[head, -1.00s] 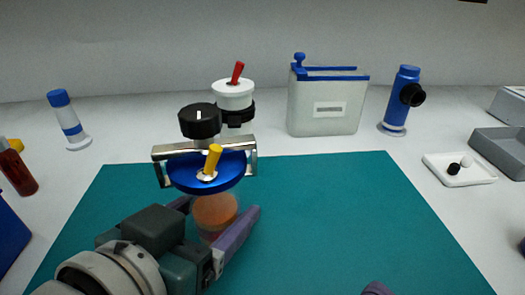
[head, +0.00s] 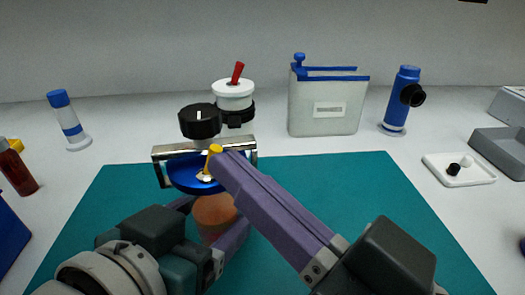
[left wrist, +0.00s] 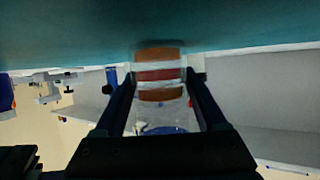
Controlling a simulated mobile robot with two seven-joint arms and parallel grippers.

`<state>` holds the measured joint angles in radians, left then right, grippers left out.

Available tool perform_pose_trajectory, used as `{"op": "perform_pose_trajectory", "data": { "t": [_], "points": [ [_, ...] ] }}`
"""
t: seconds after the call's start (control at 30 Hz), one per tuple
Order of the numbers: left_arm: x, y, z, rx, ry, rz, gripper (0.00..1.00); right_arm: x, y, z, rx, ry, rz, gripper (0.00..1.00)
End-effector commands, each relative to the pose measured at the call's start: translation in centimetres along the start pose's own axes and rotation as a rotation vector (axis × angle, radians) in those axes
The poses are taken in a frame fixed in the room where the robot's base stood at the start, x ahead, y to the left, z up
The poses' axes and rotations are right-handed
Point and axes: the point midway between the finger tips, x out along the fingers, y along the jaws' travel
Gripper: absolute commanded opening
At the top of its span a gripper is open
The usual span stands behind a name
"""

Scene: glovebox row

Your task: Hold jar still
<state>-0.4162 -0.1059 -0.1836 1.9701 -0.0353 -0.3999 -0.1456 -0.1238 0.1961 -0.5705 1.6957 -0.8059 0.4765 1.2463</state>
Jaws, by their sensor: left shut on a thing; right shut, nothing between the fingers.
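The jar (head: 212,211) stands on the teal mat, with a layered orange-brown filling. It also shows in the left wrist view (left wrist: 158,75) with orange, red and white bands. My left gripper (head: 208,216) is shut on the jar, one finger on each side; its fingers also show in the left wrist view (left wrist: 160,88). Above the jar are a blue lid (head: 190,178), a metal frame (head: 162,152) and a yellow lever (head: 214,150). My right gripper (head: 224,162) is shut and empty, its tips at the yellow lever; I cannot tell whether they touch. It hides part of the jar and lid.
Behind the jar are a black knob (head: 200,121) and a white-topped vessel with a red lever (head: 234,90). A pale tank (head: 325,105) and blue bottle (head: 401,105) stand at the back. A white tray (head: 470,178) is at right. The mat's right half (head: 350,190) is mostly clear.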

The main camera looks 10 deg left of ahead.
Motion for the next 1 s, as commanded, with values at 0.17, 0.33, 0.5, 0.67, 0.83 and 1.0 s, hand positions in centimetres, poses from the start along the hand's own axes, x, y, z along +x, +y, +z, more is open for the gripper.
{"op": "perform_pose_trajectory", "data": {
  "t": [0.17, 0.33, 0.5, 0.67, 0.83, 1.0],
  "points": [
    [0.0, -0.01, 0.04, 0.0, -0.001, 0.0, 0.0, -0.03, -0.01, 0.01, 0.0, 0.0, 0.0, 0.0],
    [0.0, -0.01, 0.04, 0.0, -0.001, 0.0, 0.0, 0.02, -0.08, -0.04, -0.018, -0.013, -0.003, 0.0],
    [0.0, 0.0, 0.05, 0.0, -0.001, 0.0, 0.0, 0.09, -0.13, -0.08, -0.047, -0.033, -0.003, 0.0],
    [0.0, 0.0, 0.05, 0.0, -0.001, 0.0, 0.0, 0.13, -0.17, -0.17, -0.065, -0.043, -0.003, 0.0],
    [0.0, 0.0, 0.05, 0.0, -0.001, 0.0, 0.0, 0.12, -0.22, -0.15, -0.084, -0.058, -0.002, 0.0],
    [0.0, 0.0, 0.05, 0.0, -0.001, 0.0, 0.0, 0.18, -0.31, -0.26, -0.101, -0.068, -0.002, 0.0]
  ]
}}
